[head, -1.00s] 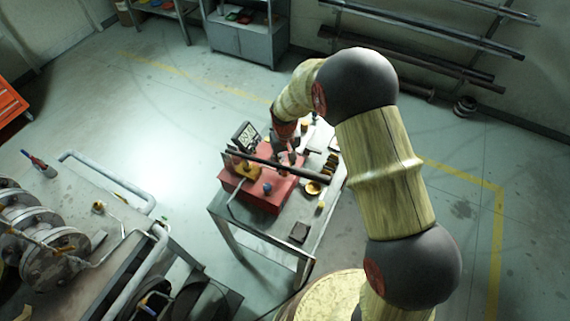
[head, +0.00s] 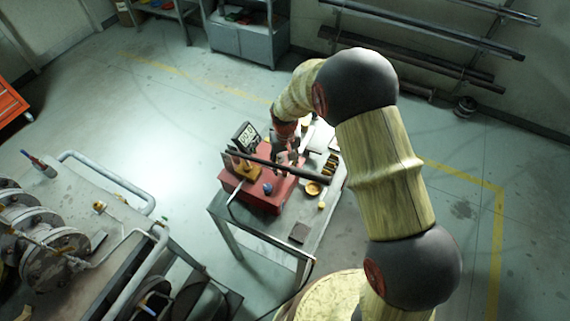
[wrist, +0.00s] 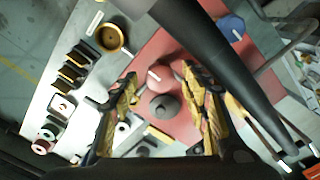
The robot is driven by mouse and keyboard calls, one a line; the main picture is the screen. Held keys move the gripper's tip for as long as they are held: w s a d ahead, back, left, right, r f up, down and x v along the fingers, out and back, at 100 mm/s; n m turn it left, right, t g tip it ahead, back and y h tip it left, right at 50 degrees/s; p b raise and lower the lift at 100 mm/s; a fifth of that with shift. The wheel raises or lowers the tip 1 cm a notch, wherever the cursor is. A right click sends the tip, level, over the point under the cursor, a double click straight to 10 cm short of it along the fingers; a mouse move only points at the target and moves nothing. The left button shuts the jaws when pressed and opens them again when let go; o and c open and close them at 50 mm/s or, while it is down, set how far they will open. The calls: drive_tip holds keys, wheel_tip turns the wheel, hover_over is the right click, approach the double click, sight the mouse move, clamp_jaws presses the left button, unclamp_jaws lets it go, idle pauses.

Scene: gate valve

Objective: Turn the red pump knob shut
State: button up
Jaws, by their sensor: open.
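The red pump (head: 243,196) sits on the metal bench, and its red top also shows in the wrist view (wrist: 178,52). In the wrist view, the red knob (wrist: 157,77) has a white mark and lies between my fingers, with a dark grey round part (wrist: 163,106) just below it. My gripper (wrist: 160,88) is open, one finger on each side of the knob with gaps showing. I cannot tell how far above the knob the fingertips are. In the head view, my gripper (head: 282,155) is over the pump, partly hidden by the black lever bar.
The long black lever bar (head: 290,168) crosses over the pump, close to my gripper; it shows in the wrist view (wrist: 216,58). A blue knob (head: 267,188), a digital gauge (head: 246,138) and a brass cup (head: 313,188) are nearby. Pipework (head: 120,180) stands at left.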

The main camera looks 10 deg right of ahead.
wheel_tip(320, 180, up, 12)
idle(0.6)
idle(0.4)
drive_tip(key=s+d+r+m+t+b, duration=0.1)
drive_tip(key=s+d+r+b, duration=0.15)
drive_tip(key=s+r, duration=0.3)
drive_tip(key=s+d+r+t+b, duration=0.2)
drive_tip(key=s+d+r, duration=0.25)
drive_tip(key=r, duration=0.25)
drive_tip(key=s+d+t+b, duration=0.1)
drive_tip(key=s+d+b, duration=0.1)
drive_tip(key=s, duration=0.7)
drive_tip(key=s+d+m+t+b, duration=0.1)
drive_tip(key=s+d+b, duration=0.1)
drive_tip(key=s, duration=0.7)
drive_tip(key=shift+s+d+r+t+b, duration=0.15)
drive_tip(key=shift+d+r+t+b, duration=0.15)
drive_tip(key=shift+b, duration=0.3)
